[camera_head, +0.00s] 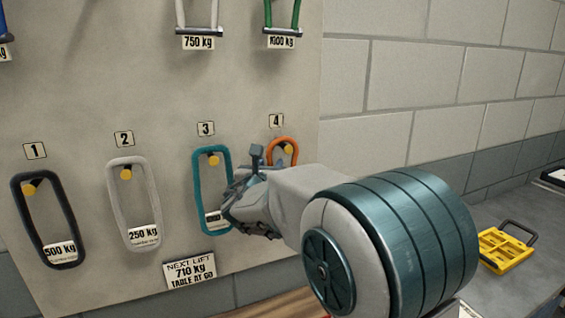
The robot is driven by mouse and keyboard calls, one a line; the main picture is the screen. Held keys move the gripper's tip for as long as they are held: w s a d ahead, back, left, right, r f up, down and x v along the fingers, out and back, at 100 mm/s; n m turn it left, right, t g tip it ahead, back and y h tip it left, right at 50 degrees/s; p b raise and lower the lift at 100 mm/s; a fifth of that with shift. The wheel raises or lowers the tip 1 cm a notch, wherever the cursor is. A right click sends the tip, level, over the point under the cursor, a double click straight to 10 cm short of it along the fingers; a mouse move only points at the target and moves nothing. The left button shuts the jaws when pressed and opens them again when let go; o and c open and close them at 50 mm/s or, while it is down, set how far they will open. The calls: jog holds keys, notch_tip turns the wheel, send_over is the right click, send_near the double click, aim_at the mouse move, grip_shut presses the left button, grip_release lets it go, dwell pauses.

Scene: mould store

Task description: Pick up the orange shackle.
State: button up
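An orange loop (294,143) hangs on the yellow peg under label 4. Only its curved top shows; my arm hides the rest, so I cannot tell whether it is a shackle or a sling. My gripper (238,203) is in front of the board, left of and below the orange loop's visible top. It overlaps the right side of the teal sling (198,178) in the picture; I cannot tell whether they touch. The fingers are small and tangled in view, so their opening is unclear.
A black sling (20,205) and a grey sling (115,200) hang at labels 1 and 2. White (215,15) and green (268,12) shackles hang above. A 710 kg sign (190,270) is below. A yellow item (504,250) lies on the grey bench (500,205) at right.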

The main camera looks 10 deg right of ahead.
jog(key=shift+w+d, duration=0.2)
jog(key=shift+w, duration=0.25)
grip_shut()
jog(key=shift+r, duration=0.1)
jog(key=shift+s+r+b, duration=0.15)
jog(key=shift+r+b, duration=0.15)
jog(key=shift+r, duration=0.4)
jog(key=s+d+b, duration=0.1)
jog(key=s+b, duration=0.1)
jog(key=s, duration=0.6)
jog(key=s+d+b, duration=0.2)
jog(key=s, duration=0.7)
jog(key=shift+s+d, duration=0.25)
